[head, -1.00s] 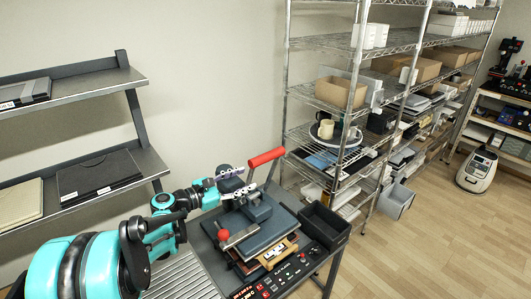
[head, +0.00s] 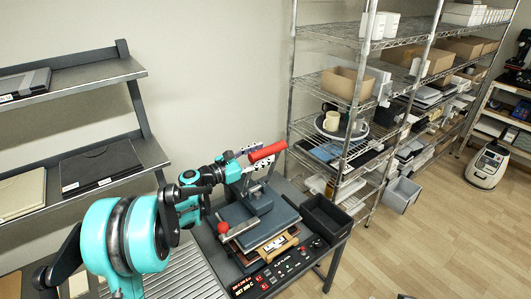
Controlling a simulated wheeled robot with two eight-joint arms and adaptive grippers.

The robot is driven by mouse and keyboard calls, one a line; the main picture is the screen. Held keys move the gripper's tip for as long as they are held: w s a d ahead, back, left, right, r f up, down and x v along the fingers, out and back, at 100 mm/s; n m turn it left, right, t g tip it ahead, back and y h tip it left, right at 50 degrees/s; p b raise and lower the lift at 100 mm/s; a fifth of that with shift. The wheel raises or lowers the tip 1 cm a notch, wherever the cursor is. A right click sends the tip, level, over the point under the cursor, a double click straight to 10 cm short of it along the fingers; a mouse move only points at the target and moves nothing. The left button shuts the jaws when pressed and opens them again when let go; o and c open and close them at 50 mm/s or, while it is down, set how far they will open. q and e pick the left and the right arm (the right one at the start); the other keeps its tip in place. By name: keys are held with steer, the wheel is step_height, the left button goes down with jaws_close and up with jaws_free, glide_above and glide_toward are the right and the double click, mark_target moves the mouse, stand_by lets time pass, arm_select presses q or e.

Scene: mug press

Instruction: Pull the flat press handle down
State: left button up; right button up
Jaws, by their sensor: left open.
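The flat press (head: 250,213) stands on a small stand beside the shelving, with a dark flat plate and a red knob (head: 222,227) at its front left. Its red handle (head: 268,151) is raised at the top of a lever, slanting up to the right. My left gripper (head: 258,158) is open at the handle's left end, with one finger behind and above it and the other in front and below. I cannot tell whether the fingers touch the handle. My right gripper is out of view.
A control panel with lit red displays (head: 276,276) runs along the stand's front. A black open bin (head: 325,218) sits right of the press. Wire shelving (head: 345,125) stands close behind to the right. A grey wall shelf (head: 85,170) is at left. Open floor lies to the right.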

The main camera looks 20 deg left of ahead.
arm_select(q)
steer(key=shift+x, duration=0.8)
jaws_close()
steer(key=s+d+f+m+b, duration=0.7)
steer(key=s+d+f+b, duration=0.1)
steer(key=d+f+b, duration=0.25)
steer(key=s+d+f+m+b, duration=0.1)
steer(key=f+m+b, duration=0.2)
steer(key=f+b, duration=0.3)
steer(key=s+d+f+m+b, duration=0.1)
steer(key=d+f+m+b, duration=0.1)
steer(key=f+b, duration=0.4)
step_height(320, 180, down, 4)
steer(key=shift+s+f+m, duration=0.25)
steer(key=shift+s+m, duration=0.05)
steer(key=shift+m, duration=0.6)
steer(key=shift+f, duration=0.1)
